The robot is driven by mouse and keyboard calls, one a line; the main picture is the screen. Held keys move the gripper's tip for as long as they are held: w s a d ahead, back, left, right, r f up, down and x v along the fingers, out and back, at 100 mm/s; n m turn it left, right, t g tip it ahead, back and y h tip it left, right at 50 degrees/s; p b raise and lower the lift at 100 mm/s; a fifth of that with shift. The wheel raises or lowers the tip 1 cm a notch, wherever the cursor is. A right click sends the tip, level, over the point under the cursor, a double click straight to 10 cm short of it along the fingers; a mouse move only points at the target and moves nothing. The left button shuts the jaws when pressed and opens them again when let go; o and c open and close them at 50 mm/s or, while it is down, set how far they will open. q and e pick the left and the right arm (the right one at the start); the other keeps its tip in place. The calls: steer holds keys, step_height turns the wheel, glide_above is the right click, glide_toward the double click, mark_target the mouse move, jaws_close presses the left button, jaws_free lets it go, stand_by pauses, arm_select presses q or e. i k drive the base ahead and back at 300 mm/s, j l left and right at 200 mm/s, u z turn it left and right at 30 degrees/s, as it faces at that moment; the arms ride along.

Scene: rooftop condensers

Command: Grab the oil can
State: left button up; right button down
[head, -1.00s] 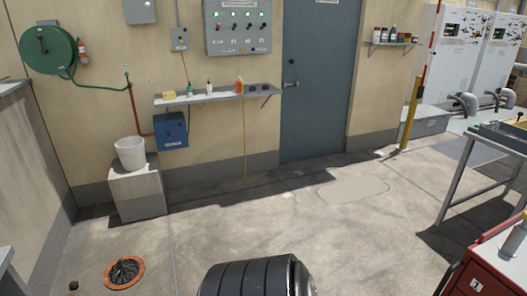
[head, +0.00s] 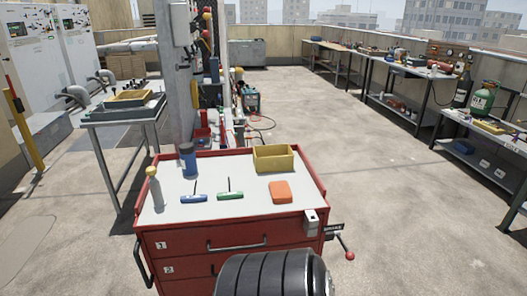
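No thing in the head view can be told for sure as the oil can. A slim grey bottle with a yellow top (head: 154,188) stands upright at the left edge of the red tool cart's top. A dark blue cylindrical container (head: 188,160) with a dark top stands upright behind it and to its right. Either could be the oil can, but the details are too small to tell. Neither of my grippers shows in this view. Only a dark ribbed part of my own body shows at the bottom.
The red cart (head: 185,245) also holds a yellow bin (head: 274,158), an orange item (head: 280,192), a blue-handled tool (head: 194,198) and a green-handled tool (head: 230,196). A vise-like handle (head: 348,254) juts from its right side. A metal table (head: 103,118) stands at left, workbenches (head: 400,103) at right. Floor right of the cart is clear.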

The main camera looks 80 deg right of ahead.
mark_target(188, 158)
steer(key=z, duration=2.05)
steer(key=i+l+z, duration=0.1)
steer(key=i, duration=0.2)
